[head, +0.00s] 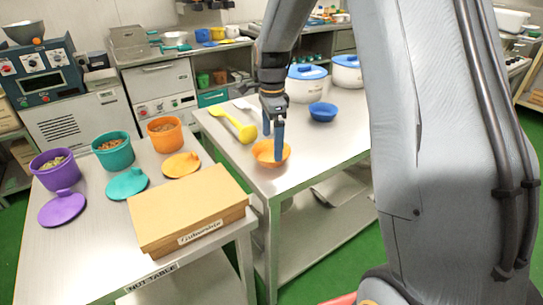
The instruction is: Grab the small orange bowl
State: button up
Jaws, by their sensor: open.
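The small orange bowl (264,156) stands upright on the steel table (314,160), near its left front edge. My gripper (273,140) points down at the bowl with its blue fingers. The fingers are open, and one overlaps the bowl's right part in the picture. I cannot tell whether the fingers touch the bowl or straddle its rim. The bowl looks empty, though the fingers cover part of it.
A yellow spoon (240,128) lies left of the bowl. A blue bowl (323,112) and white lidded pots (305,88) stand behind. The left table holds a cardboard box (187,205), purple (55,172), teal (113,152) and orange tubs (165,135), with lids beside them.

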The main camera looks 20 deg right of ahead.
aim_at(271, 159)
jog(key=shift+f+p, duration=0.7)
jog(key=shift+f, duration=1.7)
jog(key=shift+c, duration=0.4)
jog(key=c, duration=0.7)
